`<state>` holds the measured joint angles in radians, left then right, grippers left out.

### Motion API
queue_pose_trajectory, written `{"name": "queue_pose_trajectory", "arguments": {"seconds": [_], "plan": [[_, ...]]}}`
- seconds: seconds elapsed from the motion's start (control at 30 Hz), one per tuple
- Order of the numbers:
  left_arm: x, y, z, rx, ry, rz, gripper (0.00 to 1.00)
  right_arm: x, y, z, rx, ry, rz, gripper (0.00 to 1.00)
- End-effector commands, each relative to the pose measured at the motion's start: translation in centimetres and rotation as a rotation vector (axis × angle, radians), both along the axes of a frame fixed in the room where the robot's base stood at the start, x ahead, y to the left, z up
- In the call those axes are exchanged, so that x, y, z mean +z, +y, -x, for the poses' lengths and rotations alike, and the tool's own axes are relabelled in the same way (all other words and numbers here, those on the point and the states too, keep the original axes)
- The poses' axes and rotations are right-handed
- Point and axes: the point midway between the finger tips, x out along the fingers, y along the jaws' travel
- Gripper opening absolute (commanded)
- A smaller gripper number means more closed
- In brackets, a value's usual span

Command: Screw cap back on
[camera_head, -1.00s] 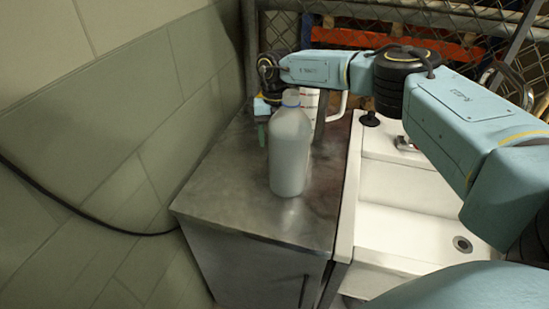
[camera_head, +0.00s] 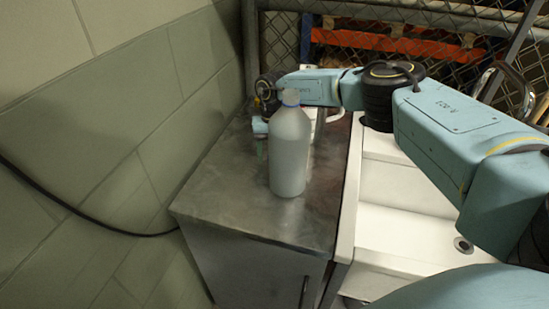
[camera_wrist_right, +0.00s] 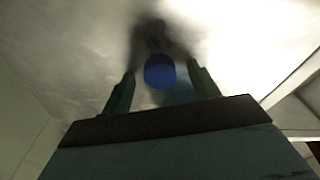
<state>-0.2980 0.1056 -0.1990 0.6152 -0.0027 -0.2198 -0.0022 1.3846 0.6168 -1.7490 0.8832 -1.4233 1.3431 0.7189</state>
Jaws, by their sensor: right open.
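A pale, translucent bottle (camera_head: 289,152) stands upright on the metal counter, with a blue band at its neck. My right gripper (camera_wrist_right: 161,69) is open and points down behind the bottle. In the right wrist view a round blue cap (camera_wrist_right: 159,73) shows between the two open fingers, with visible gaps on both sides. The cap is hidden in the head view. My left gripper is not in view.
The metal counter (camera_head: 225,190) is clear in front and left of the bottle. A white container with a handle (camera_head: 335,115) stands behind the bottle, partly hidden by my arm. A white sink (camera_head: 400,215) lies right, a tiled wall (camera_head: 130,110) left, a mesh fence (camera_head: 440,45) behind.

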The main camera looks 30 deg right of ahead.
Motion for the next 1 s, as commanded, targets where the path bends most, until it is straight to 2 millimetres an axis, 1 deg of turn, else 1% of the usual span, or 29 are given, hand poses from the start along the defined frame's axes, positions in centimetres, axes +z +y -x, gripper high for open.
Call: {"name": "queue_pose_trajectory", "arguments": {"seconds": [0.07, 0.4, 0.63, 0.77, 0.87, 1.0], "plan": [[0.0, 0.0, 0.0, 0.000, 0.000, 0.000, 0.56, 0.0, 0.0, 0.0, 0.000, 0.000, 0.000, 0.59], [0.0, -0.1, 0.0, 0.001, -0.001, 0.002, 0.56, 0.0, 0.0, 0.0, 0.000, 0.000, 0.000, 0.15], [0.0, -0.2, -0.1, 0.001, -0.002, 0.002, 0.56, 0.1, 0.0, 0.0, 0.000, 0.000, 0.000, 0.13], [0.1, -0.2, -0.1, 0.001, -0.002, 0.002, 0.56, 0.5, 0.0, 0.0, -0.001, 0.000, -0.001, 0.13], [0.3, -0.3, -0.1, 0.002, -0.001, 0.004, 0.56, 1.4, 0.0, 0.0, 0.000, 0.000, -0.001, 0.13], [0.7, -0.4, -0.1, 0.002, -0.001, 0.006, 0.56, 3.6, 0.0, -0.1, 0.001, -0.003, -0.001, 0.13]]}}
